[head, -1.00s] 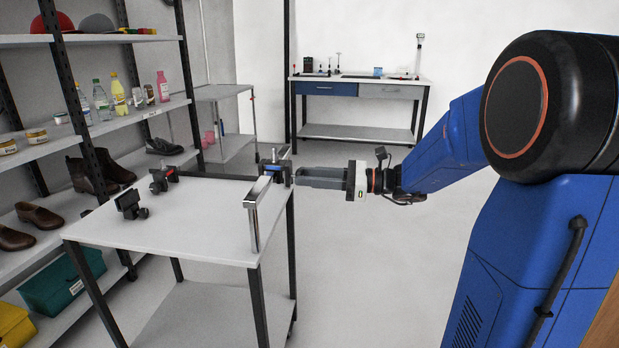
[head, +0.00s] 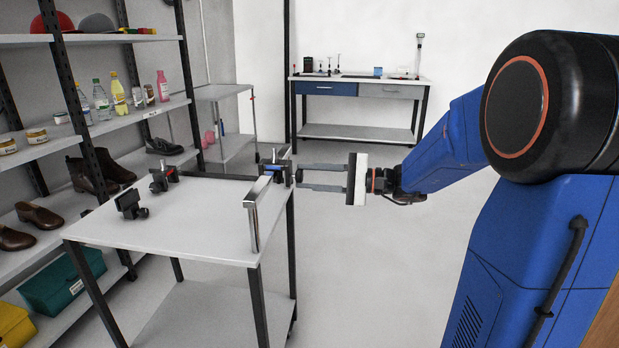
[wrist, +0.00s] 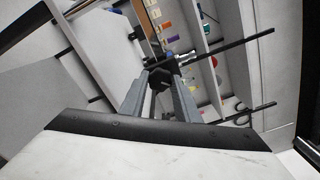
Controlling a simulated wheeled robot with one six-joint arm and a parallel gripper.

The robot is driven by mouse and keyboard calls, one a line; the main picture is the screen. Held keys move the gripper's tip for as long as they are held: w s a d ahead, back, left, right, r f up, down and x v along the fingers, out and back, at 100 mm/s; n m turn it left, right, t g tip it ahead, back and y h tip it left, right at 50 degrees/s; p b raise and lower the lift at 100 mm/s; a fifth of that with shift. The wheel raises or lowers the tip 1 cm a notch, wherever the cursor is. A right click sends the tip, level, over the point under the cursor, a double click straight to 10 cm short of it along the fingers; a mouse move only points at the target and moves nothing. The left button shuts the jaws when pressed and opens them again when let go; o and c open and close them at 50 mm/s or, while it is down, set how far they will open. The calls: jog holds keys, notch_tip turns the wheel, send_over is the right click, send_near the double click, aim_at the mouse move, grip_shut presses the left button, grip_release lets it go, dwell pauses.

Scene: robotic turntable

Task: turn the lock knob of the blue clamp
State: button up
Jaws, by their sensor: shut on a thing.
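The blue clamp (head: 268,168) sits at the right edge of the light grey table (head: 165,228), with a long metal bar (head: 254,220) along that edge. Its dark lock knob (wrist: 160,77) sits between my fingertips in the wrist view. My gripper (head: 297,177) reaches in from the right in the head view and is shut on the knob. Its two fingers lie one above the other, with a gap between them nearer the palm. The knob is small and partly hidden by the fingers.
Two dark clamp-like devices stand on the table, one near the front left (head: 130,205) and one farther back (head: 163,179). A shelf rack (head: 90,130) with shoes and bottles is at the left. The floor (head: 370,270) right of the table is clear.

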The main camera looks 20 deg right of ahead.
jog(key=n, duration=1.2)
jog(key=shift+n, duration=0.4)
jog(key=n, duration=1.1)
jog(key=shift+n, duration=0.4)
jog(key=o, duration=1.1)
jog(key=shift+c, duration=0.2)
jog(key=shift+d, duration=0.1)
jog(key=v, duration=1.7)
